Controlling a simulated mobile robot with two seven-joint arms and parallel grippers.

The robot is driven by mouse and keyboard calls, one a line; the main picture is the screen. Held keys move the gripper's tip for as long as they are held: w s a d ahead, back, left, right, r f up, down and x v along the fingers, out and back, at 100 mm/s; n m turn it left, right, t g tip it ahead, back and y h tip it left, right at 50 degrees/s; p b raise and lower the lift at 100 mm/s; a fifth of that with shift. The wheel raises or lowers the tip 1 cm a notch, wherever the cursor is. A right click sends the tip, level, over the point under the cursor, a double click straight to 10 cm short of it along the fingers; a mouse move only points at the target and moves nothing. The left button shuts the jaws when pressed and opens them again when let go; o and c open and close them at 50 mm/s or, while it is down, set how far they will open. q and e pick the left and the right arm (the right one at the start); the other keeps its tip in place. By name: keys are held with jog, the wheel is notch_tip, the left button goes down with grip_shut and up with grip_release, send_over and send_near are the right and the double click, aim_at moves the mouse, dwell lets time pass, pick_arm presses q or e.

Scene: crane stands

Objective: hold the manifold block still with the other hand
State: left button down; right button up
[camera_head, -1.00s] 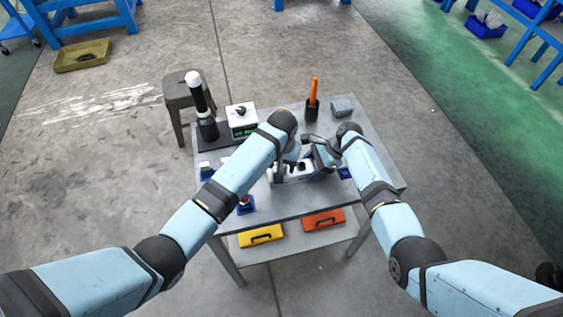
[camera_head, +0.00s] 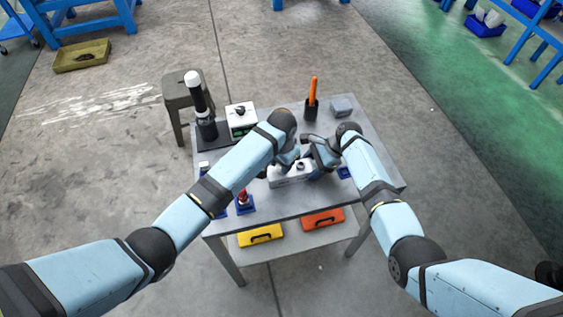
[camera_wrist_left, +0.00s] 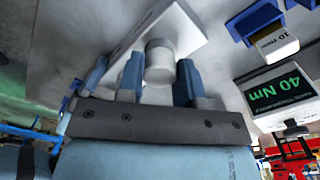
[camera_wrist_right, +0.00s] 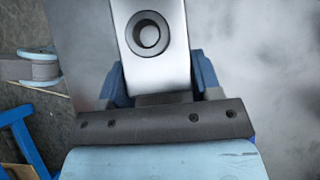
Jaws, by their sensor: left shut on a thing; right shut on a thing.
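The manifold block, a pale block (camera_head: 287,179) with a dark round port on top, lies at the middle of the table. My right gripper (camera_wrist_right: 160,85) is shut on one end of it; the port end (camera_wrist_right: 150,40) shows large between and beyond the fingers in the right wrist view. My left gripper (camera_wrist_left: 158,80) is shut on a light grey cylinder (camera_wrist_left: 160,62). A long pale block face (camera_wrist_left: 150,22) shows behind that cylinder; I cannot tell whether they touch. In the head view my left gripper (camera_head: 289,160) is just behind the block, partly hidden by its arm.
A white device with a green display (camera_head: 241,120) and a black-and-white upright tool (camera_head: 201,105) stand at the back left. An orange-handled tool in a black holder (camera_head: 312,98) and a grey block (camera_head: 342,106) stand at the back right. A red-tipped piece (camera_head: 242,197) sits front left.

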pick_arm(q)
jog(key=shift+m, duration=1)
jog(key=c, duration=0.7)
grip_release()
jog(key=shift+r, duration=2.5)
jog(key=shift+r, duration=0.15)
notch_tip(320, 180, up, 12)
pick_arm(e)
jog(key=o, duration=1.2)
